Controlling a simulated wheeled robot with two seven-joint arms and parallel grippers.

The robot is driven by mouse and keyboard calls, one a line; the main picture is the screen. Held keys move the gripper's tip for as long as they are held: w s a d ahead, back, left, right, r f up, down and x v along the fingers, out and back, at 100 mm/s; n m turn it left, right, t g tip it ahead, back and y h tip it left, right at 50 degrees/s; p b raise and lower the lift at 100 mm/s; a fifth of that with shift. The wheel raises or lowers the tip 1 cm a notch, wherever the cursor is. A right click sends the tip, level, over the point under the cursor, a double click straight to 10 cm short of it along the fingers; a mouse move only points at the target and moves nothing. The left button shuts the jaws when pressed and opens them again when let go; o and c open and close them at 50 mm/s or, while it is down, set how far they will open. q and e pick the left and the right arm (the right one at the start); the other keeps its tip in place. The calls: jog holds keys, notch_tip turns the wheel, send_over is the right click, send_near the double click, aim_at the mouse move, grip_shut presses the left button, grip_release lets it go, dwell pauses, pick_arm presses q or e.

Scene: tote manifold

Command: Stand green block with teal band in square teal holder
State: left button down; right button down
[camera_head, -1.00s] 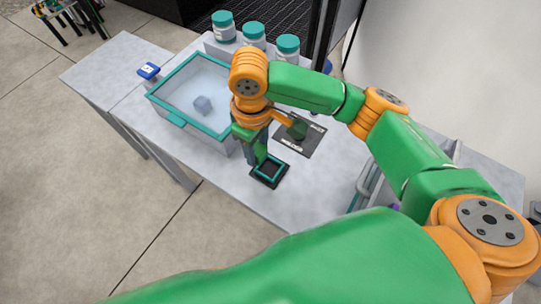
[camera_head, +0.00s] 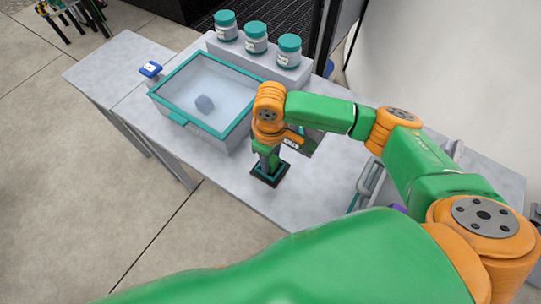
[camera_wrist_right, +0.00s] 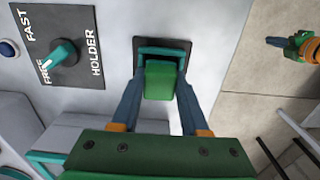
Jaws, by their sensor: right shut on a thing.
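My right gripper (camera_wrist_right: 160,98) is shut on the green block (camera_wrist_right: 160,82), whose near end shows between its two blue fingers in the right wrist view. The teal band cannot be made out. The square teal holder (camera_wrist_right: 165,45), on a black base, is directly beyond the block. In the head view my right gripper (camera_head: 266,160) points down over the holder (camera_head: 257,178), and the fingers mostly hide the block. I cannot tell whether the block's lower end is inside the holder. An orange and green gripper-like part (camera_wrist_right: 290,43), probably my left gripper, shows small at the right wrist view's edge.
A dark HOLDER plate (camera_wrist_right: 82,20) has a teal knob (camera_wrist_right: 64,53) turned toward FREE. Several teal-lidded jars (camera_head: 256,40) stand behind. The table's front edge is close to the holder.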

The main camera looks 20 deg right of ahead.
jog(key=shift+c, duration=2.1)
grip_release()
jog(key=shift+f, duration=0.1)
notch_tip(320, 180, up, 13)
jog(key=shift+p, duration=0.45)
